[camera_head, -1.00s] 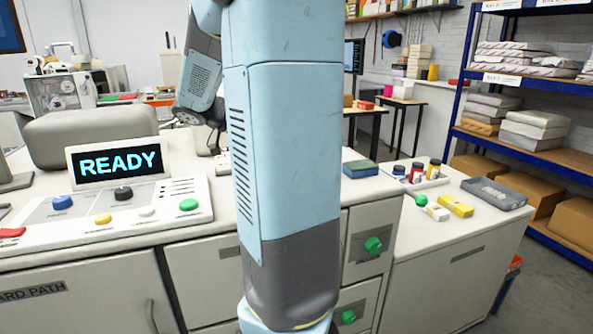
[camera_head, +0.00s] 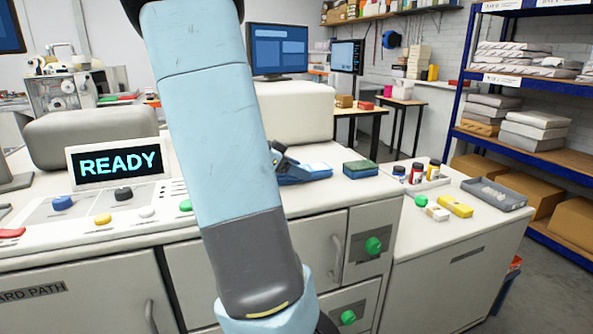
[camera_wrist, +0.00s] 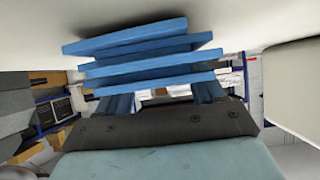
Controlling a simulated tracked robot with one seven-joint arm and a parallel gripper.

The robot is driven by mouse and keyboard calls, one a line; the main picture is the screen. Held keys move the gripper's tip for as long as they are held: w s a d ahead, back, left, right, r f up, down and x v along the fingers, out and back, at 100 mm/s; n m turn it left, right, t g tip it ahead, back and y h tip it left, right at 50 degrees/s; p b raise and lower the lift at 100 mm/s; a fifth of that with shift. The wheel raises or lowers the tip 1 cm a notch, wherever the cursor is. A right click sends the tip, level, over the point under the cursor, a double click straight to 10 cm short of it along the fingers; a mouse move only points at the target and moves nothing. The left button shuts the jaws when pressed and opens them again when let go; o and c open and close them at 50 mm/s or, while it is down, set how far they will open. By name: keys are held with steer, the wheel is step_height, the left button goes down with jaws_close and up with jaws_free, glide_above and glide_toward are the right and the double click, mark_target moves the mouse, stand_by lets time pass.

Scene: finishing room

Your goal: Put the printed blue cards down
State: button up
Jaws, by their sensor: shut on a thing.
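The blue cards (camera_wrist: 138,38) show in the wrist view as several flat blue slabs, one above another with gaps, lying across my gripper (camera_wrist: 163,92). My gripper's two blue fingers rise from its dark body, and it is shut on the cards. In the head view my gripper (camera_head: 287,166) is low over the white counter top, just right of my arm link. Small blue parts show there, but I cannot tell cards from fingers. Whether the cards touch the counter is unclear.
A blue-and-green block (camera_head: 361,169) lies on the counter just right of my gripper. A grey tray (camera_head: 494,194), small bottles (camera_head: 416,173) and a yellow block (camera_head: 455,206) are farther right. The control panel (camera_head: 110,212) with a READY screen (camera_head: 118,165) is at left. A white housing (camera_head: 298,112) stands behind.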

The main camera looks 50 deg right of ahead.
steer(key=shift+f, duration=0.2)
steer(key=o, duration=1.2)
steer(key=shift+a, duration=0.1)
